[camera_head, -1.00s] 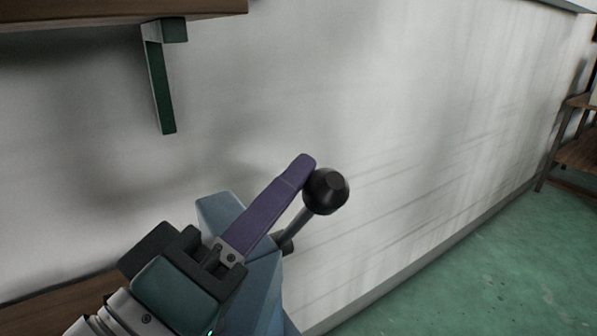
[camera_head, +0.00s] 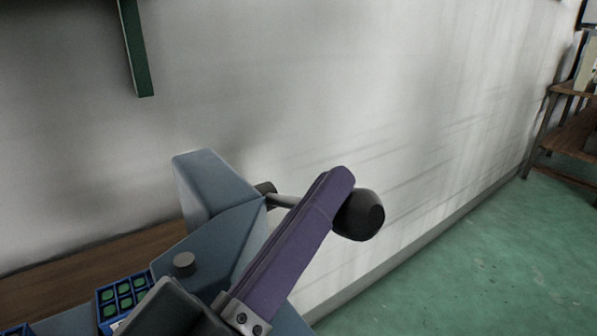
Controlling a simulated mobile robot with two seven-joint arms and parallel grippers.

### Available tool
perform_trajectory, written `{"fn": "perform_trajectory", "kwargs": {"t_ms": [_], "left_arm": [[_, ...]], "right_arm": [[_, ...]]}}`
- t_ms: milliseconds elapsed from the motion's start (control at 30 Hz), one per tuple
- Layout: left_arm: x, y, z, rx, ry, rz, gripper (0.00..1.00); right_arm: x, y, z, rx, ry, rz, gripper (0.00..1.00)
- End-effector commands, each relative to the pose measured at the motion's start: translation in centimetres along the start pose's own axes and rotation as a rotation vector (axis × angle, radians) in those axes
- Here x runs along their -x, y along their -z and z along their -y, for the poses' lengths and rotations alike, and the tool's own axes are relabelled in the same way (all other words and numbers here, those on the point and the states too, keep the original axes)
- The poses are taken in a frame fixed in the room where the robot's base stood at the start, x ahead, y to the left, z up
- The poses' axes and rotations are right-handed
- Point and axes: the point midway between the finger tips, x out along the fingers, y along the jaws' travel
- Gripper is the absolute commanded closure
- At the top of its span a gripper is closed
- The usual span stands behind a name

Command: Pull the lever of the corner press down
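The corner press (camera_head: 212,185) is a blue-grey machine at the lower middle. Its lever (camera_head: 284,201) is a thin metal rod that comes out of a dark pivot on the right side and runs right, sloping slightly down. A black ball knob (camera_head: 366,215) caps its end. My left gripper (camera_head: 338,182) has long purple fingers that reach up from below, across the lever, against or just in front of the knob's left side. They overlap in this view, so their gap is hidden. Part of the rod and the knob's left edge are hidden behind them. My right gripper is not in view.
The press stands by a brown wooden bench top (camera_head: 100,278) along a white wall (camera_head: 420,100). A blue tray with green round pieces (camera_head: 122,296) lies at the lower left. A green bracket (camera_head: 137,50) hangs above. A wooden shelf (camera_head: 570,135) stands far right; the green floor between is clear.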

Motion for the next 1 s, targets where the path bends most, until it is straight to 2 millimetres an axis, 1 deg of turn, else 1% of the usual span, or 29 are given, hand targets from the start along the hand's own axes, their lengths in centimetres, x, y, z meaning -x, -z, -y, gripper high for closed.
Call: {"fn": "perform_trajectory", "kwargs": {"t_ms": [33,133,300,333,400,700,1000], "left_arm": [[0.5,-1.0,0.5,0.003,0.001,0.002,1.00],[1.0,-2.0,0.8,-0.004,-0.002,0.002,1.00],[1.7,-3.2,1.5,-0.225,-0.120,0.004,1.00],[1.8,-3.4,1.6,-0.254,-0.136,0.005,1.00],[2.0,-3.8,1.6,-0.246,-0.132,0.004,1.00],[2.4,-4.5,2.1,-0.244,-0.130,0.004,1.00],[2.4,-4.5,2.1,-0.242,-0.129,0.004,1.00]], "right_arm": [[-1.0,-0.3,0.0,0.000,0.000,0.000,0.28],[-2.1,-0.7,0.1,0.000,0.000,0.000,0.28],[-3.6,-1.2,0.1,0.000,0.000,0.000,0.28],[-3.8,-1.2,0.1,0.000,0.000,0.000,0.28],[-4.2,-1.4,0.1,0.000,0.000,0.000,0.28],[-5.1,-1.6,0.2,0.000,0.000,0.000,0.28],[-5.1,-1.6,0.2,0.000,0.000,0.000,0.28]]}}
